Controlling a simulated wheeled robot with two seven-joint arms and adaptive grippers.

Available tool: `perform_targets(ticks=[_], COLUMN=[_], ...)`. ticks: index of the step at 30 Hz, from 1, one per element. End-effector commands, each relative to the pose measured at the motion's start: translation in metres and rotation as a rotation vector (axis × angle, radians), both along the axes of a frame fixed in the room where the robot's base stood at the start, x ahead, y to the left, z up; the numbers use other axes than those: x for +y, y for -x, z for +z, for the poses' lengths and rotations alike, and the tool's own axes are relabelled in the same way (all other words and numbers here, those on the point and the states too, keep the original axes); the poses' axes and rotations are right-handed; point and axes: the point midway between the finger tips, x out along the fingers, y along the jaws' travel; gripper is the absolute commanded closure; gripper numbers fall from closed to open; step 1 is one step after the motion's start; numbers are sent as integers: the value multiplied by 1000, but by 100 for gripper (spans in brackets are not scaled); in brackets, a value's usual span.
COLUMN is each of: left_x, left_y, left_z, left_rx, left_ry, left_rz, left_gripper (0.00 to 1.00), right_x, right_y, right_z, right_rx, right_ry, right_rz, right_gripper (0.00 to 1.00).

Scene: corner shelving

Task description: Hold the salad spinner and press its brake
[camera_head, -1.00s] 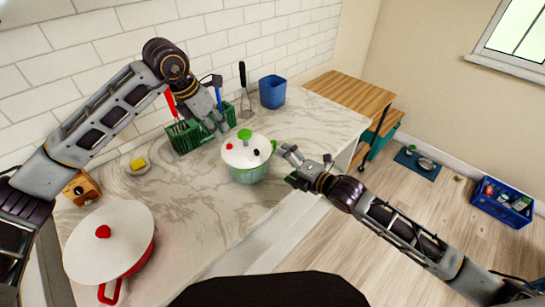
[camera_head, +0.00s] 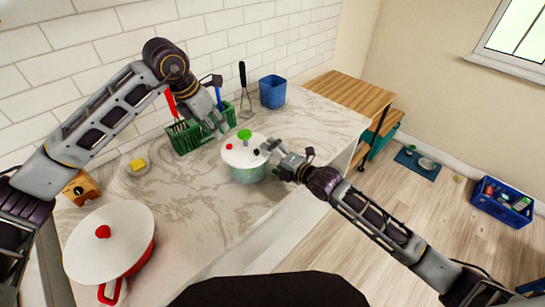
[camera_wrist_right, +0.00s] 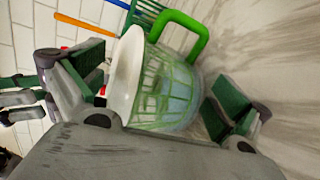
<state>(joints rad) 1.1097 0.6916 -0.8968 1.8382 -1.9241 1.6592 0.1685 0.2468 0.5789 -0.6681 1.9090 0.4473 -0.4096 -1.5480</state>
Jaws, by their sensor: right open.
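The salad spinner (camera_head: 245,172) stands upright on the marble counter, with a white lid, a green knob (camera_head: 244,135) and a translucent green bowl. A red spot (camera_head: 229,147) and a dark spot (camera_head: 256,153) show on the lid; I cannot tell which is the brake. My right gripper (camera_head: 268,150) is at the spinner's right side. In the right wrist view the open fingers of my right gripper (camera_wrist_right: 155,92) lie either side of the spinner (camera_wrist_right: 165,88). My left gripper (camera_head: 217,125) hovers just behind and left of the lid, apparently empty; its finger opening is unclear.
A green utensil rack (camera_head: 184,139) and a blue cup (camera_head: 272,92) stand behind along the tiled wall. The counter (camera_head: 195,215) in front is clear.

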Motion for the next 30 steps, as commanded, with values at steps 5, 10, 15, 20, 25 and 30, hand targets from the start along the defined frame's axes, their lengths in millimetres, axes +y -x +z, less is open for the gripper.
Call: perform_targets(ticks=[5, 10, 15, 20, 25, 30], left_x=[0, 0, 0, 0, 0, 0], left_y=[0, 0, 0, 0, 0, 0], left_z=[0, 0, 0, 0, 0, 0], left_rx=[0, 0, 0, 0, 0, 0], left_ry=[0, 0, 0, 0, 0, 0], left_rz=[0, 0, 0, 0, 0, 0], left_gripper=[64, 64, 64, 64, 64, 64], right_x=[0, 0, 0, 0, 0, 0], right_y=[0, 0, 0, 0, 1, 2], right_z=[0, 0, -1, -3, -6, -9], right_rx=[0, 0, 1, 5, 10, 15], right_ry=[0, 0, 1, 3, 5, 8], right_rz=[0, 0, 0, -1, 0, 0], right_gripper=[0, 10, 32, 53, 68, 68])
